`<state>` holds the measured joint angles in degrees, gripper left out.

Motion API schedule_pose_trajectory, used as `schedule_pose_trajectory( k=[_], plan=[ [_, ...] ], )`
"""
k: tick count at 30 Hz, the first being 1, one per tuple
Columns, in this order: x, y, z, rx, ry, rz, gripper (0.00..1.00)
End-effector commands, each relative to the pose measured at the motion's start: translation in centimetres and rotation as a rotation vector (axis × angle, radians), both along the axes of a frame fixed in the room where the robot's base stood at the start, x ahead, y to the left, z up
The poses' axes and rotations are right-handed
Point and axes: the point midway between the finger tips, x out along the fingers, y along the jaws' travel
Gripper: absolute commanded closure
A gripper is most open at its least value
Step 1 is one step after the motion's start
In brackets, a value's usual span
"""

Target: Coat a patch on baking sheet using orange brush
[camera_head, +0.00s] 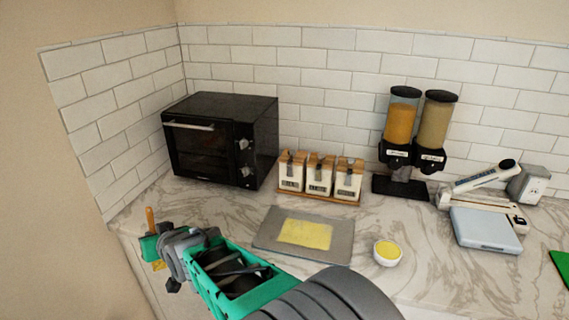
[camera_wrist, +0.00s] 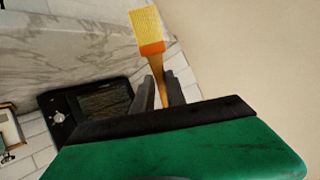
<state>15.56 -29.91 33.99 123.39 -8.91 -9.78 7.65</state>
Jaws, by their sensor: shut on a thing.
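My gripper (camera_wrist: 160,92) is shut on the handle of the orange brush (camera_wrist: 153,50), whose yellow bristles point away from it in the wrist view. In the head view my gripper is at the lower left, by the counter's left edge. The brush handle (camera_head: 150,219) sticks up there, with yellow bristles below. The grey baking sheet (camera_head: 269,232) lies flat on the counter to the right of my gripper. A pale yellow patch (camera_head: 305,234) is on it. My gripper and brush are apart from the sheet.
A small white bowl (camera_head: 388,260) with yellow contents stands right of the sheet. Behind are a black oven (camera_head: 218,140), a rack of jars (camera_head: 320,178) and two dispensers (camera_head: 415,130). A scale (camera_head: 484,230) stands at the right. Counter around the sheet is mostly clear.

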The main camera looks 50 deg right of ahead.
Motion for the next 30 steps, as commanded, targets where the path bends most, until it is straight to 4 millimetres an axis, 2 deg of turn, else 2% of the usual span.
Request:
schedule_pose_trajectory(
  k=[1,5,6,8,9,12,15,18,21,26,30],
  plan=[
    [0.3,-3.5,0.9,-0.012,-0.006,-0.037,1.00],
    [0.3,-11.7,2.4,-0.053,-0.033,-0.098,1.00],
    [0.0,-14.4,2.9,-0.068,-0.041,-0.118,1.00],
    [-0.9,-18.4,3.6,-0.089,-0.051,-0.146,1.00],
    [-1.7,-21.0,4.0,-0.101,-0.058,-0.165,1.00],
    [-4.4,-27.2,5.0,-0.135,-0.074,-0.213,1.00],
    [-7.7,-32.5,5.9,-0.166,-0.085,-0.257,1.00],
    [-10.7,-36.2,6.5,-0.191,-0.093,-0.290,1.00],
    [-12.8,-38.3,6.9,-0.206,-0.098,-0.309,1.00],
    [-13.8,-39.3,6.6,-0.214,-0.101,-0.318,1.00],
    [-13.8,-39.2,5.3,-0.212,-0.100,-0.317,1.00]
  ],
)
